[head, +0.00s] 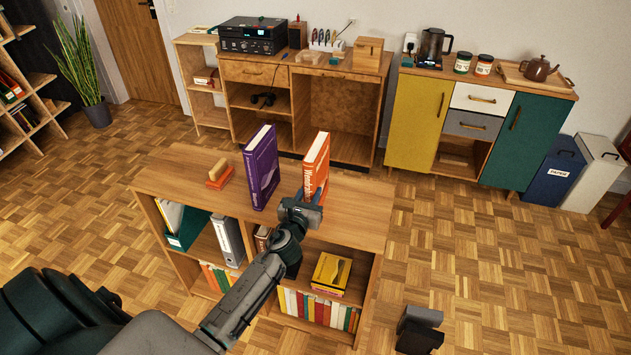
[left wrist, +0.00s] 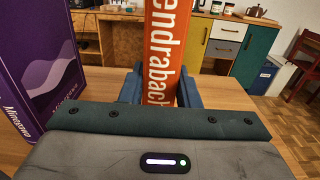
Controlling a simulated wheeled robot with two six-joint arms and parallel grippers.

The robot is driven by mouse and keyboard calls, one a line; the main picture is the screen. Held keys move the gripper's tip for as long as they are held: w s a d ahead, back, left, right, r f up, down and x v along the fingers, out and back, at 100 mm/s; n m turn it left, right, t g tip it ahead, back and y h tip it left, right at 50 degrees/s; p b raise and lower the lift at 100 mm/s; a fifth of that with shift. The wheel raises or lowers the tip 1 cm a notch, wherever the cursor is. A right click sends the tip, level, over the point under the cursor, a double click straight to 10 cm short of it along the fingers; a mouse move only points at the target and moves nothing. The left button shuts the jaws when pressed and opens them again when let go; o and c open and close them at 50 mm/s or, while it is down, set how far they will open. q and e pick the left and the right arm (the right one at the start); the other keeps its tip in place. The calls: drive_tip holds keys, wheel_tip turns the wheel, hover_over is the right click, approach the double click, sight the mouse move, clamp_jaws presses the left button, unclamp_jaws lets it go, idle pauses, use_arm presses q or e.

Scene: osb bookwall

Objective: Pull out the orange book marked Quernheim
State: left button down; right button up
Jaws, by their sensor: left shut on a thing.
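An orange book (head: 316,165) stands upright on top of the low wooden bookcase (head: 185,172). Its spine lettering reads roughly "Wendrabach" in the left wrist view (left wrist: 160,45), partly hidden at the ends; I see no legible "Quernheim". My left gripper (head: 312,197) is shut on this book, with the blue fingers (left wrist: 160,90) on either side of its spine. A purple book (head: 262,168) stands upright to its left, apart from it. A dark grey part at the bottom edge looks like my right gripper (head: 419,330); its fingers are unclear.
Binders and several books fill the shelves below, with a yellow book (head: 331,271) lying flat. The bookcase top is bare to the right. A desk (head: 340,70) and sideboard (head: 418,118) stand behind.

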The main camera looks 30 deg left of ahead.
use_arm(q)
drive_tip(key=shift+v, duration=1.6)
drive_tip(key=c, duration=1)
unclamp_jaws()
drive_tip(key=shift+f, duration=0.1)
drive_tip(key=shift+c, duration=0.6)
drive_tip(key=shift+p+x, duration=0.3)
drive_tip(key=shift+x, duration=0.75)
